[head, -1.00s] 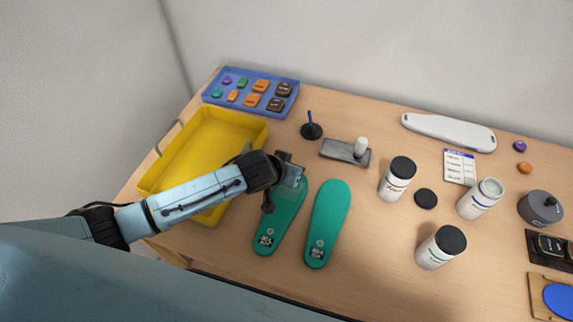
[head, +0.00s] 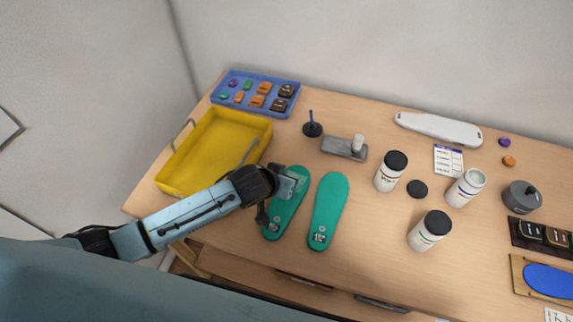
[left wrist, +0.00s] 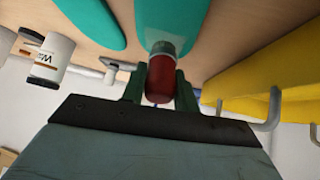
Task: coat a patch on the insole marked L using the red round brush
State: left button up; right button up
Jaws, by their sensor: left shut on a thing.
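Two teal insoles lie side by side, the left one (head: 282,216) and the right one (head: 328,212). Their small heel labels are too small to read surely. My left gripper (head: 290,184) is over the front half of the left insole. In the left wrist view it is shut on the red round brush (left wrist: 159,80), gripping the red handle between its fingers. The brush's grey collar (left wrist: 163,48) points at an insole (left wrist: 172,18); the tip is hidden, so I cannot tell whether it touches. A paler area shows at the toe beside the gripper. My right gripper is not in view.
A yellow bin (head: 208,133) stands left of the insoles, with a blue tray (head: 231,105) behind. A grey block (head: 337,146) is behind the insoles. White jars (head: 389,173) (head: 425,235) stand to the right. Bare table lies between them and the right insole.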

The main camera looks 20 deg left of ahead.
pick_arm(q)
jog(key=shift+w+r+p, duration=0.25)
jog(key=shift+r+p, duration=0.45)
jog(key=shift+r, duration=0.1)
notch_tip(320, 180, up, 2)
jog(key=shift+s+r+p, duration=0.1)
jog(key=shift+s+p, duration=0.05)
jog(key=shift+p, duration=1)
jog(key=shift+r+p, duration=0.35)
jog(key=shift+r, duration=0.65)
